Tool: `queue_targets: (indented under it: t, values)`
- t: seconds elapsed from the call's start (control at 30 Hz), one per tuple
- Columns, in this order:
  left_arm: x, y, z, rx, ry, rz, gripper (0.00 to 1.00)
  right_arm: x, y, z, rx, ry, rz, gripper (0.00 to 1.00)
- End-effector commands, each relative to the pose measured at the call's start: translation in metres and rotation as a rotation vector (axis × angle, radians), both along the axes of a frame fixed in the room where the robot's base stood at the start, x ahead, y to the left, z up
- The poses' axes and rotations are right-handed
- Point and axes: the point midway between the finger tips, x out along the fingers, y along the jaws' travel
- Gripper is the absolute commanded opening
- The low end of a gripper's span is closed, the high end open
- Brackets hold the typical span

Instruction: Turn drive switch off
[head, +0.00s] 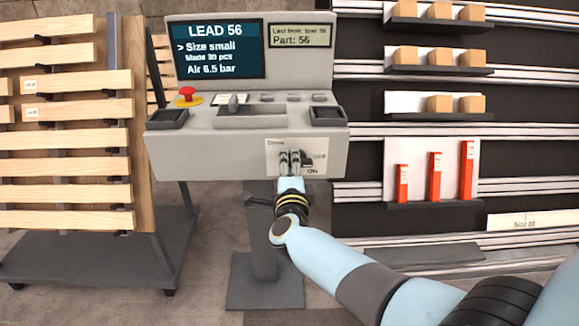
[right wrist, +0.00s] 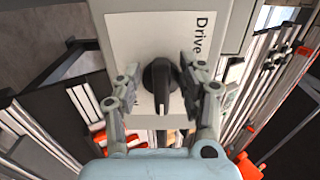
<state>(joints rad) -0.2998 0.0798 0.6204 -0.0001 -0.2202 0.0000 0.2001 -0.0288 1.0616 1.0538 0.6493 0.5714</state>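The drive switch is a black knob (right wrist: 160,82) on a white plate (right wrist: 140,30) marked "Drive" in the right wrist view. My right gripper (right wrist: 158,92) is open, one finger on each side of the knob, with a gap visible on the left. It also shows in the head view (head: 290,161). My left gripper is not in view.
The console (head: 210,148) carries a screen (head: 214,51), a red emergency button (head: 186,95) and shallow trays. A rack of wooden slats (head: 65,165) stands left. Shelves with boxes (head: 438,104) and red-orange parts (head: 435,177) stand right, close beside my arm.

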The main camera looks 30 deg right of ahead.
Motion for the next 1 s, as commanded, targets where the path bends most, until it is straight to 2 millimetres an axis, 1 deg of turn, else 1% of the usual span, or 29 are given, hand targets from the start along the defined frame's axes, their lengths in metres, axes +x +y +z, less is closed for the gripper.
queue_targets:
  t: [0.13, 0.23, 0.5, 0.63, 0.77, 1.0]
  values:
    - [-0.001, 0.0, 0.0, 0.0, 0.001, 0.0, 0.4, 0.0, 0.0, 0.0, 0.0, -0.001, -0.001, 0.4]
    - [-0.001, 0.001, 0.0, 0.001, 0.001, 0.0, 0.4, -0.006, 0.004, 0.0, 0.001, -0.001, 0.0, 0.4]
    - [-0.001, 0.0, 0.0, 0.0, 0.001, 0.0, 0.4, -0.045, 0.028, 0.0, 0.001, 0.0, 0.0, 0.4]
    - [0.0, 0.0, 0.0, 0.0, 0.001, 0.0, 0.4, -0.059, 0.036, -0.001, 0.002, 0.001, 0.0, 0.4]
    - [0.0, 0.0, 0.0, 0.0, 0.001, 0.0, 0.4, -0.064, 0.039, 0.0, -0.001, -0.001, 0.0, 0.4]
    - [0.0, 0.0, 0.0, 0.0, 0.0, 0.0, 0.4, -0.064, 0.039, 0.0, -0.001, -0.001, 0.0, 0.4]
